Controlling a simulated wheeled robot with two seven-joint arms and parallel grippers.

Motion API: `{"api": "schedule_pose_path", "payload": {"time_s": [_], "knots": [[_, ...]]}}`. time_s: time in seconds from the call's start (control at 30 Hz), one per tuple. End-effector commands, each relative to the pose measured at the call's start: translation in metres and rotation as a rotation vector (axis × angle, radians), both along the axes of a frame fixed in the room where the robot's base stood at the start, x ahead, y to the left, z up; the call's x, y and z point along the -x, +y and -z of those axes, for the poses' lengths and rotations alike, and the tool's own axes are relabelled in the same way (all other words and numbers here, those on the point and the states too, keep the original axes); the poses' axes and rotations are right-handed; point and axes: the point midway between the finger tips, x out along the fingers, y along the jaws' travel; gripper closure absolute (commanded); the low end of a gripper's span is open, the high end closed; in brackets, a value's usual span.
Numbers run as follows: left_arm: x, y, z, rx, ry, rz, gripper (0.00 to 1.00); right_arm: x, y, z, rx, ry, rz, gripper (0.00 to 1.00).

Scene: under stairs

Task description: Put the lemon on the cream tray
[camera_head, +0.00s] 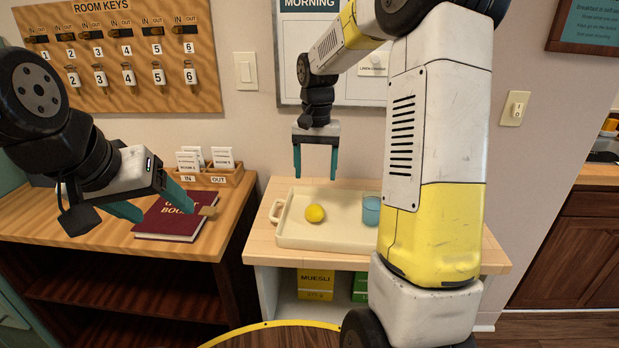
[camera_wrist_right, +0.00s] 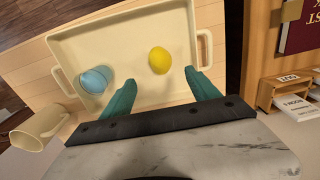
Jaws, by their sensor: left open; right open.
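The yellow lemon (camera_head: 314,213) lies on the cream tray (camera_head: 290,235), toward its left side. The lemon (camera_wrist_right: 160,60) also shows inside the tray (camera_wrist_right: 130,22) in the right wrist view. My right gripper (camera_head: 316,176) is open and empty, above the tray and the lemon, apart from both. Its two teal fingers show in the right wrist view (camera_wrist_right: 160,95), with the lemon beyond them. My left gripper (camera_head: 155,205) is open and empty over the wooden desk at the left, near the red guest book (camera_head: 170,215).
A blue cup (camera_head: 371,210) stands on the tray, right of the lemon. A cream mug (camera_wrist_right: 40,128) stands outside the tray in the right wrist view. A wooden card holder (camera_head: 222,178) sits on the desk. Muesli boxes (camera_head: 315,283) are on the shelf below. A key board hangs on the wall.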

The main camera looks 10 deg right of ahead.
Motion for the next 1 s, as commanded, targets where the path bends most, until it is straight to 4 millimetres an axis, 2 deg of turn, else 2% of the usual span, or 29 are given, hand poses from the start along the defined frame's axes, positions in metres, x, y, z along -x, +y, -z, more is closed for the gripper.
{"api": "schedule_pose_path", "payload": {"time_s": [0.17,0.3,0.43,0.6,0.7,0.8,1.0], "knots": [[0.0,0.0,0.0,0.0,0.0,0.0,0.31,0.047,0.003,-0.05,-0.021,-0.114,-0.074,0.3],[0.0,0.0,0.0,0.0,0.0,0.0,0.31,0.1,0.007,-0.081,-0.042,-0.229,-0.155,0.3],[0.0,0.0,0.0,0.0,0.0,0.0,0.31,0.149,0.011,-0.097,-0.06,-0.337,-0.225,0.3],[0.0,0.0,0.0,0.0,0.0,0.0,0.31,0.201,0.016,-0.101,-0.079,-0.464,-0.304,0.3],[0.0,0.0,0.0,0.0,0.0,0.0,0.31,0.221,0.019,-0.098,-0.085,-0.514,-0.333,0.3],[0.0,0.0,0.0,0.0,0.0,0.0,0.31,0.231,0.021,-0.096,-0.087,-0.545,-0.352,0.3],[0.0,0.0,0.0,0.0,0.0,0.0,0.31,0.235,0.021,-0.095,-0.089,-0.556,-0.361,0.3]]}}
